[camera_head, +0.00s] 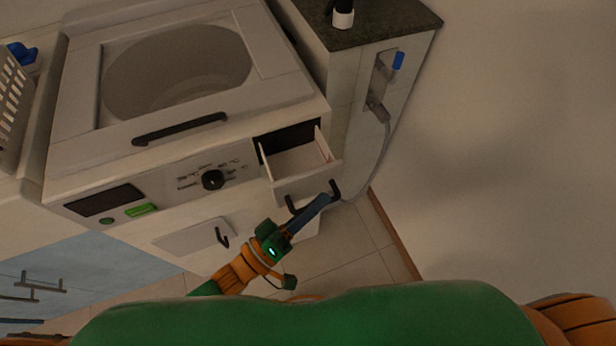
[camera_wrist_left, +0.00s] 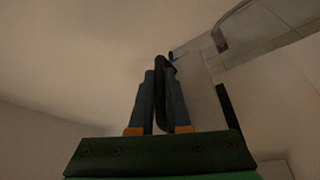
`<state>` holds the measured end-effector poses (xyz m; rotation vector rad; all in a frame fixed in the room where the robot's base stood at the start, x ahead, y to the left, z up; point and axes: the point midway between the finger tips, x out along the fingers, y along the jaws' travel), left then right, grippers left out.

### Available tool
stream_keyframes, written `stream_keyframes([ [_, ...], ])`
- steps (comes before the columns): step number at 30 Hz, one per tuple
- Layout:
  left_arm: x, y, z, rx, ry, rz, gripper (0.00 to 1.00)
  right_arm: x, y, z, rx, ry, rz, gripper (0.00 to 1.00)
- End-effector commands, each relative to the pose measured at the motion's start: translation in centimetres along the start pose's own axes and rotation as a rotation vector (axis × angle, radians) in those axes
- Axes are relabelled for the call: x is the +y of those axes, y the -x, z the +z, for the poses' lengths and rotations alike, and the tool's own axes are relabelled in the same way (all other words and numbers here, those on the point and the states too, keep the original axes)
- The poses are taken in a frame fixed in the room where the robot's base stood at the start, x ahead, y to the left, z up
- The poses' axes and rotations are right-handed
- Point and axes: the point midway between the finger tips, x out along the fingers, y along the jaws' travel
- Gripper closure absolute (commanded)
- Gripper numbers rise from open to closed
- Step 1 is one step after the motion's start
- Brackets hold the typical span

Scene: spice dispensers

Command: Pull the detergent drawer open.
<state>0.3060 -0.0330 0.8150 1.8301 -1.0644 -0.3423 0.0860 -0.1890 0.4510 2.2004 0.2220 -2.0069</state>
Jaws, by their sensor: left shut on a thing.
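The detergent drawer (camera_head: 300,172) sticks out of the upper right of the washing machine's front panel, and its inside shows from above. A dark bar handle (camera_head: 334,188) is on its front. My right gripper is not in view; only part of an orange arm shows at the lower right.
The washing machine (camera_head: 75,160) has a knob (camera_head: 213,180), a green button and a small lower flap (camera_head: 192,237) with a dark handle. A cabinet (camera_head: 350,75) with a grey hose stands at its right. The floor in front is clear. A plain wall fills the right side.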

Motion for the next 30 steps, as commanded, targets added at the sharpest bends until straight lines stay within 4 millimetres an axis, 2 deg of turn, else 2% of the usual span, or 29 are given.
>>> stream_keyframes([
  [9,0.1,0.1,0.1,0.001,-0.001,0.0,1.0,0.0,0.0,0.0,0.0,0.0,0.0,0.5],
  [10,0.0,0.1,0.1,0.001,-0.001,0.0,0.77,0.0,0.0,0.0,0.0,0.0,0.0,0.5],
  [12,0.1,0.1,0.1,0.001,-0.001,0.0,0.58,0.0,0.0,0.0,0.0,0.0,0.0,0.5],
  [13,0.1,0.1,0.1,0.001,-0.001,0.0,0.55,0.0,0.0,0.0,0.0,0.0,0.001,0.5],
  [22,0.0,0.4,0.1,0.0,-0.001,-0.001,0.55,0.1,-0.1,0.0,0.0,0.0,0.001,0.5],
  [30,-0.2,5.8,0.3,-0.001,0.0,-0.002,0.55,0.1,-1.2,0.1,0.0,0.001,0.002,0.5],
])
